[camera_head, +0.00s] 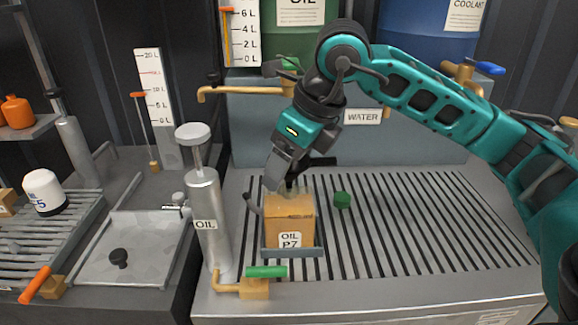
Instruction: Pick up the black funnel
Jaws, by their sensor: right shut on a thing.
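A small black object (118,258) with a rounded top lies on the grey tray at the left; it may be the black funnel, but its shape is too small to be sure. My right gripper (287,187) reaches down from the upper right onto the top of the orange-brown container (290,222) marked OIL P7. Its fingers appear shut at the container's top, and the exact grip is partly hidden. A dark piece shows just behind the gripper and I cannot tell what it is. My left gripper is not in view.
A green cap (342,200) sits on the slatted bench right of the container. A grey OIL pump cylinder (206,225) stands to its left, with a green-handled tap (266,271) in front. A white container (44,192) stands far left.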

